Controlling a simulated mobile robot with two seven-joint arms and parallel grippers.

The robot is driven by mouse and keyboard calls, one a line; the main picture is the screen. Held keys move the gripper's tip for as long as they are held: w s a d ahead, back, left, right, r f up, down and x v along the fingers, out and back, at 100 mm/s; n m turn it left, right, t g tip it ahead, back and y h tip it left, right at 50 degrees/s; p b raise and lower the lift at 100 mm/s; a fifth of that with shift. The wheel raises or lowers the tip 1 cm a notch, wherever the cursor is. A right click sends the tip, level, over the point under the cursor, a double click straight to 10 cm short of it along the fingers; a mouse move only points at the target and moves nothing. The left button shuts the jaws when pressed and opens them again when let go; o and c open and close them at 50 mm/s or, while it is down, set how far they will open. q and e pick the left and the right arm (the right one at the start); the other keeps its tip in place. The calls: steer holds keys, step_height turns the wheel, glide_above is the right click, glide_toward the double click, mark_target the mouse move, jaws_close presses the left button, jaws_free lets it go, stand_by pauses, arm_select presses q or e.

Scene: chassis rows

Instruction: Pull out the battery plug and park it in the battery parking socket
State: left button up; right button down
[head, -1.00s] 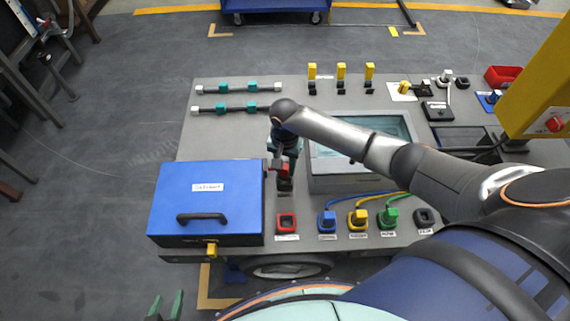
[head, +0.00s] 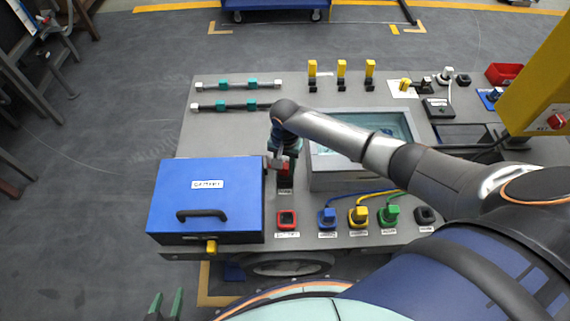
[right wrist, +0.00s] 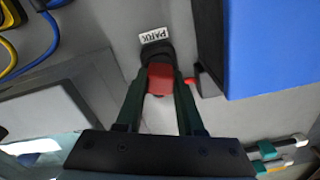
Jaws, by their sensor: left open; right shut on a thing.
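The red battery plug (right wrist: 160,78) is between the green fingers of my right gripper (right wrist: 160,92) in the right wrist view; it also shows below the wrist in the head view (head: 283,167). It is at the dark parking socket (right wrist: 155,52), beside the PARK label (right wrist: 154,35). I cannot tell how deep it sits. The parking socket also shows in the head view (head: 285,182). The red-rimmed battery socket (head: 287,219) at the panel's front is empty. My left gripper (head: 165,304) is open and empty at the bottom left.
A blue box (head: 205,178) with a black handle stands left of the parking socket, close to my right gripper. A raised grey frame (head: 342,178) is on the right. Blue (head: 327,218), yellow (head: 358,216) and green (head: 389,216) plugs line the front edge.

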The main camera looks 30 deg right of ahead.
steer(key=shift+f+b, duration=0.35)
steer(key=shift+f, duration=0.35)
steer(key=shift+c, duration=2.2)
jaws_free()
steer(key=shift+r, duration=0.1)
step_height(320, 180, up, 12)
steer(key=p, duration=0.2)
steer(key=shift+r, duration=0.15)
